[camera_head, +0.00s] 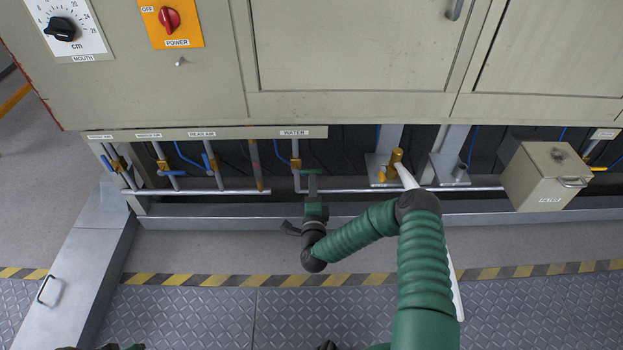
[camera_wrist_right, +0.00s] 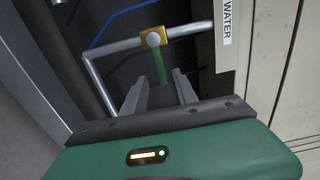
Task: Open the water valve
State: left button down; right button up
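The water valve is a brass body (camera_wrist_right: 153,39) on a grey pipe, with a green lever handle (camera_wrist_right: 160,66), under the WATER label (camera_head: 294,133). In the head view the brass body (camera_head: 296,163) shows just left of my right gripper (camera_head: 312,180), which partly covers the handle. In the right wrist view my right gripper (camera_wrist_right: 160,88) is open. The free end of the green handle appears between its two fingers, with gaps on both sides; contact is not visible. My left gripper does not show clearly; only small dark parts show at the bottom edge.
Several blue-handled air valves (camera_head: 172,173) stand left along the same pipe rack. A horizontal pipe (camera_head: 240,192) runs below. A grey metal box (camera_head: 548,177) stands at the right. The furnace cabinet (camera_head: 350,50) overhangs above. The floor in front (camera_head: 220,241) is clear.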

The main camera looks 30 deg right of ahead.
aim_at(313, 170)
jog(key=b+x, duration=0.2)
jog(key=x, duration=0.4)
jog(key=shift+w+d+f, duration=0.15)
jog(key=shift+d+f, duration=0.05)
jog(key=shift+d, duration=0.05)
jog(key=shift+w+d+r, duration=0.1)
jog(key=shift+w, duration=0.1)
jog(key=shift+r, duration=0.1)
jog(key=shift+c, duration=0.4)
jog(key=shift+c, duration=1.3)
grip_shut()
jog(key=shift+s, duration=0.15)
